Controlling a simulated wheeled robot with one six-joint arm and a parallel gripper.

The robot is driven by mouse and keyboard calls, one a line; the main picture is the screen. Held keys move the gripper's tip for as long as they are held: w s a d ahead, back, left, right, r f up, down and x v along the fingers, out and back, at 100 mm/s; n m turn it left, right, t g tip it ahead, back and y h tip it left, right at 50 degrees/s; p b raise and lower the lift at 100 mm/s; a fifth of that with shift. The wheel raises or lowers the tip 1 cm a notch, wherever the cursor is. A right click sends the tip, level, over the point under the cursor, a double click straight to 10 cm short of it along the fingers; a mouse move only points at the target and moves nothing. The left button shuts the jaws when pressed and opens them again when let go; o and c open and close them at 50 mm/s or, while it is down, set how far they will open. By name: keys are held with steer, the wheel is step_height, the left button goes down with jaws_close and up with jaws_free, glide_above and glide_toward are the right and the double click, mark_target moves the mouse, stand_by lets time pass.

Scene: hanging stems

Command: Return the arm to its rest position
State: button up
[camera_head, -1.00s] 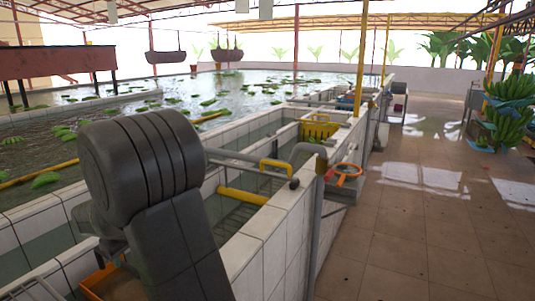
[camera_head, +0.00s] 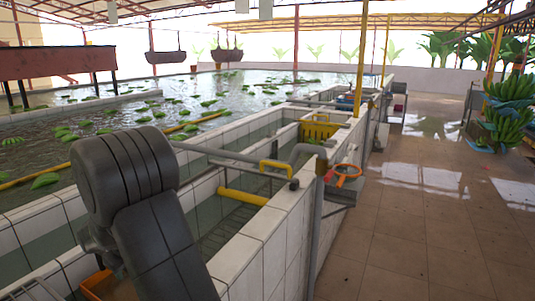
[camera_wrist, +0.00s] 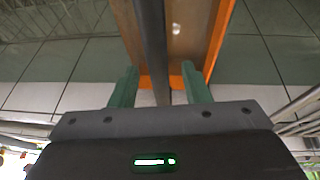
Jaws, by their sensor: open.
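My gripper (camera_wrist: 160,75) shows in the wrist view with its two green fingers spread apart. I see nothing held between them. A dark bar runs down the picture between the fingers, and I cannot tell what it belongs to. An orange container (camera_wrist: 196,25) lies beyond the fingertips; how far off it is I cannot tell. In the head view my dark grey arm stands at the lower left in front of the tiled basins, and my gripper is out of sight there. An orange container (camera_head: 103,287) shows partly behind my arm.
A white tiled basin wall (camera_head: 262,240) runs close on the right of my arm. A grey pipe (camera_head: 230,153) and a yellow bar (camera_head: 242,196) cross near it. A yellow crate (camera_head: 320,128) sits farther along. The tiled floor (camera_head: 420,240) on the right is clear.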

steer(key=shift+x, duration=0.8)
step_height(320, 180, up, 15)
steer(key=p, duration=0.9)
steer(key=shift+p, duration=0.35)
steer(key=shift+d, duration=0.1)
